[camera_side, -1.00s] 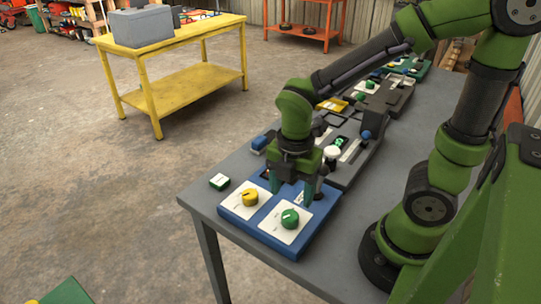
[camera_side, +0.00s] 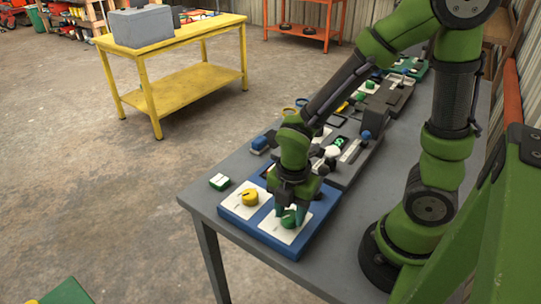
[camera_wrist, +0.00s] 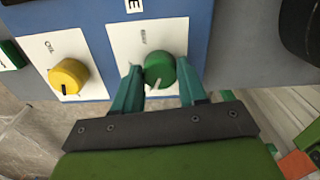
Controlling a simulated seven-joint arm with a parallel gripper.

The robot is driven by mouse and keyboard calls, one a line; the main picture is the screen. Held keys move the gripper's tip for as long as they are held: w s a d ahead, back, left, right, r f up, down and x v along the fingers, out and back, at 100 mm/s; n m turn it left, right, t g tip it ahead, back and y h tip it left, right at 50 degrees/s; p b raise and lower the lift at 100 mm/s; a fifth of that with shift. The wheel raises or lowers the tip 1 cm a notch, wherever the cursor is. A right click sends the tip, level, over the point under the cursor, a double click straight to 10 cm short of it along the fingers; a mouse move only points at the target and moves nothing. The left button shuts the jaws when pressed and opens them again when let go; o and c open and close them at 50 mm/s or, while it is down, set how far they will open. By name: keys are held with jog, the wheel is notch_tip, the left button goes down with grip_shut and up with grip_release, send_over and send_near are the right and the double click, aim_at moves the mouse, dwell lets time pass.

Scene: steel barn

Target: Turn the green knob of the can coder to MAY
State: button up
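The can coder is a blue box (camera_side: 233,208) at the near end of the grey table, with two white dial plates. The green knob (camera_wrist: 160,69) sits on the right plate, and its white pointer mark points down and slightly left in the wrist view. The month lettering is too small to read. The yellow knob (camera_side: 249,198) is on the other plate and also shows in the wrist view (camera_wrist: 68,76). My gripper (camera_wrist: 161,72) points down with one finger on each side of the green knob, very close to it. Firm contact is not visible.
A small green-and-white box (camera_side: 219,182) lies left of the coder. A blue block (camera_side: 259,143) and several other devices stand farther back along the table (camera_side: 400,130). The yellow bench (camera_side: 180,90) is well apart, across open floor.

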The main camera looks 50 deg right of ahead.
jog(key=c, duration=0.4)
jog(key=shift+o, duration=0.2)
jog(key=m, duration=1.2)
jog(key=shift+m, duration=0.3)
jog(key=m, duration=1.3)
jog(key=shift+a, duration=0.1)
jog(key=shift+m, duration=0.3)
